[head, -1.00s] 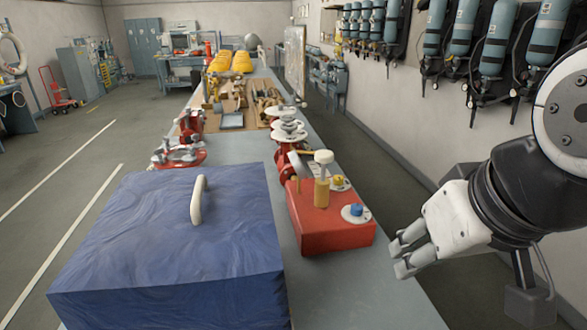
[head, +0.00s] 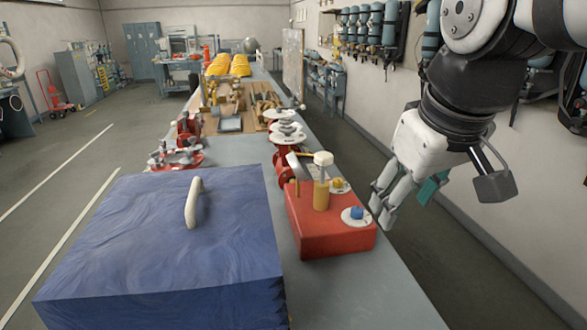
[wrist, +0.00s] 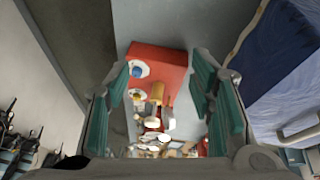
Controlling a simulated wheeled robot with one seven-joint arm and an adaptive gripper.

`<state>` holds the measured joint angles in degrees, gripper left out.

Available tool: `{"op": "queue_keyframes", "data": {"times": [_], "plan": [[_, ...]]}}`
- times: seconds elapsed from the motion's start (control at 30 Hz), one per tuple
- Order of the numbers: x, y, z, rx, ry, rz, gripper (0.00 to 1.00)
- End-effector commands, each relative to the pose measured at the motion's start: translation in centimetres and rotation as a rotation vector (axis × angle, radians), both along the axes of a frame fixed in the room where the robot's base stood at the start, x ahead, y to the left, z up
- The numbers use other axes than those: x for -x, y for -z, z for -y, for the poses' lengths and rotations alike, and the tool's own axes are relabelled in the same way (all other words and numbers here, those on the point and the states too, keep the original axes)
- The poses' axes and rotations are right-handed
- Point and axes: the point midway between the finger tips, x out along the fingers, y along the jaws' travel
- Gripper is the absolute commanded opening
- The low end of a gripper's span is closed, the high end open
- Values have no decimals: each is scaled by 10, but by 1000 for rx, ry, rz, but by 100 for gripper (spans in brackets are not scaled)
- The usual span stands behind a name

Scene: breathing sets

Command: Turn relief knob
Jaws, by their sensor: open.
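A red box (head: 330,236) stands on the grey bench. On its top are a blue knob (head: 357,212) on a pale round plate at the near right, a yellow knob (head: 338,183) on another plate behind it, and a taller yellow post with a white cap (head: 322,160). I cannot tell from any label which knob is the relief knob. My gripper (head: 380,207) is open and empty, pointing down just right of the red box and apart from it. In the wrist view the blue knob (wrist: 141,69) shows between the teal-padded fingers, nearer the left one.
A large blue-covered case (head: 160,240) with a white handle (head: 194,202) fills the bench left of the red box. Red valve fittings (head: 178,155) and tools stand farther back. Air cylinders (head: 360,27) hang on the right wall. Bare bench (head: 370,295) lies in front of the box.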

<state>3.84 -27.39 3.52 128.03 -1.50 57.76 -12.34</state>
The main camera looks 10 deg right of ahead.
Motion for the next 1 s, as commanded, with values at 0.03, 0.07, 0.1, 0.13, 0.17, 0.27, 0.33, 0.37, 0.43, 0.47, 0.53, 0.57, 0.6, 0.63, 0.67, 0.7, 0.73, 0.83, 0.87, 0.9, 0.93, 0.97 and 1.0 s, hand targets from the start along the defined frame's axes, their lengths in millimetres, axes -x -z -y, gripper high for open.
{"op": "queue_keyframes", "data": {"times": [0.03,0.07,0.1,0.13,0.17,0.27,0.33,0.37,0.43,0.47,0.53,0.57,0.6,0.63,0.67,0.7,0.73,0.83,0.87,0.9,0.93,0.97,1.0], "plan": [[-24,1,2,22,-36,-32,50],[-35,0,3,35,-62,-49,50],[-49,-1,4,51,-95,-71,50],[-61,-1,5,61,-122,-87,50],[-72,0,6,71,-147,-104,50],[-110,4,11,97,-235,-158,50],[-137,10,15,110,-297,-194,50],[-148,13,16,113,-324,-211,50],[-174,22,21,118,-383,-244,50],[-185,26,23,118,-410,-257,50],[-210,38,30,117,-471,-289,50],[-220,43,32,116,-496,-302,50],[-233,50,36,112,-530,-317,50],[-241,55,39,109,-551,-327,50],[-249,60,42,106,-572,-336,50],[-259,67,45,101,-598,-347,50],[-265,71,47,97,-618,-353,50],[-281,82,54,86,-661,-369,50],[-283,85,55,84,-671,-373,50],[-287,87,56,82,-681,-375,50],[-288,89,57,81,-685,-377,50],[-289,90,58,80,-690,-378,50],[-290,92,58,80,-694,-380,50]]}}
